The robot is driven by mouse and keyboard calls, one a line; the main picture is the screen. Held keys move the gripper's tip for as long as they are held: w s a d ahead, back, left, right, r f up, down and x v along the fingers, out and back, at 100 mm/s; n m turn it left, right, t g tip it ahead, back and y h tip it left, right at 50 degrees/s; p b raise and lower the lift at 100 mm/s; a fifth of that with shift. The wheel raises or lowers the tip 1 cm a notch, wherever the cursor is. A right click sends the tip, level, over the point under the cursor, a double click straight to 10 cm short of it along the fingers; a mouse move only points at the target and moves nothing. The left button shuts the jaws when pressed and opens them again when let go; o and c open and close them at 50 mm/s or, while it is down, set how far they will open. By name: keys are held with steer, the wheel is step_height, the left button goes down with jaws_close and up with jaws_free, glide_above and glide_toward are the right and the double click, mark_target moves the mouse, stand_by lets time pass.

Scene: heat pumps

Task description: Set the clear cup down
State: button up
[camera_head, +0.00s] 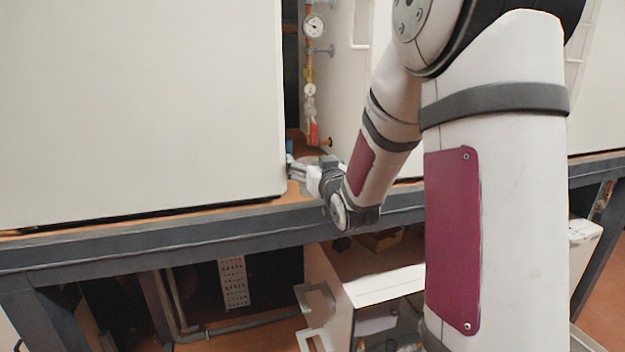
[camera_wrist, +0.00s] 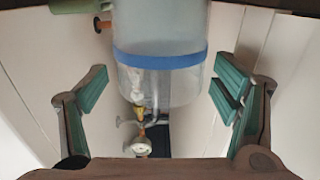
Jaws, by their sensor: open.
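The clear cup (camera_wrist: 185,88) shows in the wrist view, see-through with a blue band around it. It is between the two spread green-padded fingers of my gripper (camera_wrist: 160,92), with a visible gap on each side. In the head view my gripper (camera_head: 298,171) is low over the orange-brown bench top, at its front edge, in the gap between two large white cabinets. The cup cannot be made out clearly there; I cannot tell how its base meets the bench.
A white cabinet (camera_head: 140,110) stands close on the left, another (camera_head: 345,90) on the right. Behind, in the gap, is a pipe with gauges (camera_head: 313,27). The bench's dark frame (camera_head: 150,245) runs along the front. An open white box (camera_head: 370,290) is below.

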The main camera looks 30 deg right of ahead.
steer(key=shift+w, duration=0.3)
steer(key=c, duration=1.5)
steer(key=shift+r, duration=0.15)
steer(key=s+a+r, duration=0.1)
steer(key=s, duration=0.2)
steer(key=s+r, duration=0.2)
steer(key=s, duration=0.2)
steer(key=s+a+r+p, duration=0.1)
steer(key=s, duration=0.3)
steer(key=shift+a+r, duration=0.3)
steer(key=shift+s+a+r+p, duration=0.1)
steer(key=shift+s+p, duration=0.1)
steer(key=shift+p, duration=0.9)
